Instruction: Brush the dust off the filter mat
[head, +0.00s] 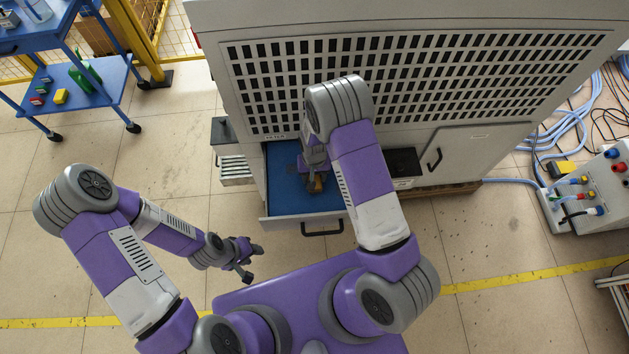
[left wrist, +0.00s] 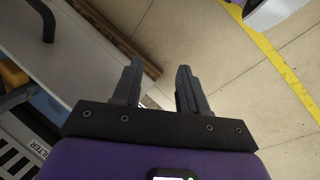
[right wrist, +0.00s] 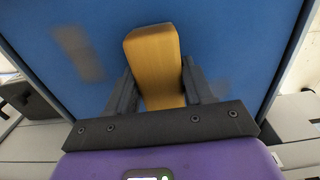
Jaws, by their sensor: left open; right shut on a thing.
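The blue filter mat (head: 285,190) lies in a pulled-out drawer (head: 283,226) of the grey machine. In the right wrist view the mat (right wrist: 230,45) fills most of the picture, with a brownish dust patch (right wrist: 78,52) at its left and a fainter smudge near my right finger. My right gripper (head: 314,176) is over the mat, shut on a brush with a wooden handle (right wrist: 153,55). The bristles are hidden, so I cannot tell whether they touch the mat. My left gripper (head: 250,262) is open and empty, left of the drawer and in front of the machine; its spread fingers (left wrist: 157,88) show in the left wrist view.
The drawer's black handle (head: 322,228) faces me. A blue trolley (head: 95,85) with bottles and small boxes stands at the upper left. Hoses and a grey connector box (head: 595,190) are at the right.

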